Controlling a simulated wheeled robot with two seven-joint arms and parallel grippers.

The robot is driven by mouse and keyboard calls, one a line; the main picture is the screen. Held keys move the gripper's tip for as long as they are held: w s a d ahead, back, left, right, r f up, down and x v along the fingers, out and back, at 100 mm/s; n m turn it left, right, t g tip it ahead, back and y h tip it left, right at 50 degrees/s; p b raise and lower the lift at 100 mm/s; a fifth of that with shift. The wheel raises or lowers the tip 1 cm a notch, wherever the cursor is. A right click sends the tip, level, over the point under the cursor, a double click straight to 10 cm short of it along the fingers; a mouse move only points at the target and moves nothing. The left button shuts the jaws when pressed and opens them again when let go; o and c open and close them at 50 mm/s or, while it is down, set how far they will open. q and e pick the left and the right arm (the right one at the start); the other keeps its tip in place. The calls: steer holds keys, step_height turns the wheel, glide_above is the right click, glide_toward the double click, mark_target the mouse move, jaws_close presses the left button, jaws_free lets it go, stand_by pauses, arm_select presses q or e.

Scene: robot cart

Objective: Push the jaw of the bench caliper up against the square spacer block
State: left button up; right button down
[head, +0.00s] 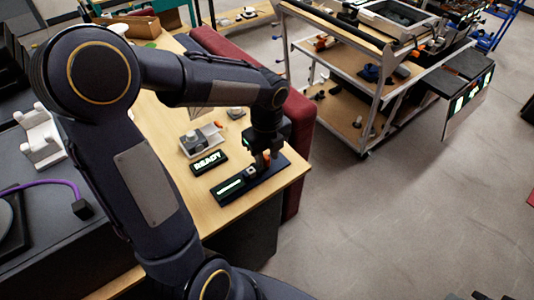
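The bench caliper (229,187) is a dark, long base with a lit green-white strip, lying near the front right corner of the wooden table. A small pale block-like piece (251,171) sits on it near the middle; I cannot tell whether it is the square spacer block or part of the jaw. My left gripper (262,163) points down over the right half of the caliper, just right of that piece. Its fingers are small and partly dark, so I cannot see whether they are open or touching anything. My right gripper is not in view.
A black sign reading READY (208,162) lies on the table (165,125) behind the caliper. A grey fixture (201,140) stands behind the sign. A dark red padded piece (298,125) runs along the table's right side. A shelved cart (345,95) stands beyond, across open floor.

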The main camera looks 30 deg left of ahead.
mark_target(265, 158)
arm_select(q)
steer(key=shift+s+a+f, duration=0.1)
steer(key=shift+s, duration=0.05)
step_height(265, 158, up, 8)
steer(key=shift+s+n, duration=0.25)
steer(key=shift+n, duration=0.15)
steer(key=s+d+n+t+h, duration=0.2)
steer(key=s+n, duration=0.5)
steer(key=n, duration=0.4)
steer(key=s+d+f+n+t+h, duration=0.1)
steer(key=s+d+n+t, duration=0.1)
steer(key=s+n, duration=0.6)
steer(key=n+t, duration=0.1)
steer(key=n, duration=0.3)
steer(key=shift+d+t+h, duration=0.25)
steer(key=shift+t+h, duration=0.05)
steer(key=shift+h, duration=0.1)
steer(key=shift+s+a, duration=0.1)
steer(key=shift+s, duration=0.1)
